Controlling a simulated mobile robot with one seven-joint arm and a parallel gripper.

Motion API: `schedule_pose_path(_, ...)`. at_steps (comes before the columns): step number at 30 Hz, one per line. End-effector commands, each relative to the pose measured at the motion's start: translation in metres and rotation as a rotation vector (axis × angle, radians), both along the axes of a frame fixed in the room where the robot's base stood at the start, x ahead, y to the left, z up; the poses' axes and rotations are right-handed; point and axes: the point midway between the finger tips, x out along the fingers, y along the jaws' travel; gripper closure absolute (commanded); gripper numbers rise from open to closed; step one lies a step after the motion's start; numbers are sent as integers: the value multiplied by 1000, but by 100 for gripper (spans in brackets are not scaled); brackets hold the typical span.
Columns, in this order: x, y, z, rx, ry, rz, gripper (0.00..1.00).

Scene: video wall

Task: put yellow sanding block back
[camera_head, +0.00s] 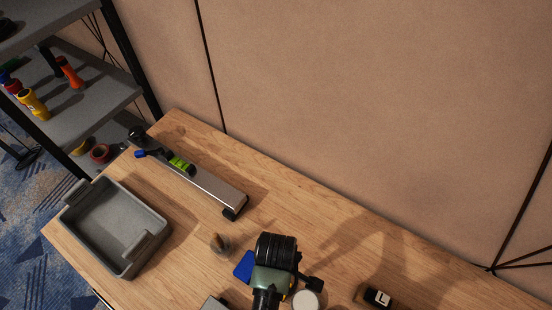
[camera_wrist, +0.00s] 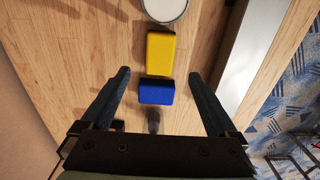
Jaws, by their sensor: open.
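The yellow sanding block (camera_wrist: 161,53) lies flat on the wooden table in the wrist view. A blue block (camera_wrist: 156,91) lies close beside it, toward the gripper's base. In the head view the blue block (camera_head: 244,266) shows left of my arm, while my arm hides most of the yellow one. My gripper (camera_wrist: 158,75) is open and empty above the blocks. Its fingers stand apart on either side of them, with space left and right. Whether the fingertips reach down to table height cannot be told.
A round white-topped thing (camera_wrist: 165,8) stands just beyond the yellow block. An empty grey bin (camera_head: 164,243) stands at the table's left end. A long metal tool (camera_head: 207,188) lies along the back. A small knob-like thing (camera_head: 218,243) and a dark labelled item (camera_head: 377,297) stand nearby. Shelves (camera_head: 120,92) are upper left.

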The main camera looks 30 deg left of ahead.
Motion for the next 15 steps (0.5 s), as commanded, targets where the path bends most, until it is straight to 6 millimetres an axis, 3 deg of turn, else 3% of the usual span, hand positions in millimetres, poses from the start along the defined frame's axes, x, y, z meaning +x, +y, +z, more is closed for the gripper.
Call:
schedule_pose_path(6, 0, 0, 16, 0, 0, 0, 6)
schedule_pose_path(15, 5, 1, 21, 6, -17, -12, 6)
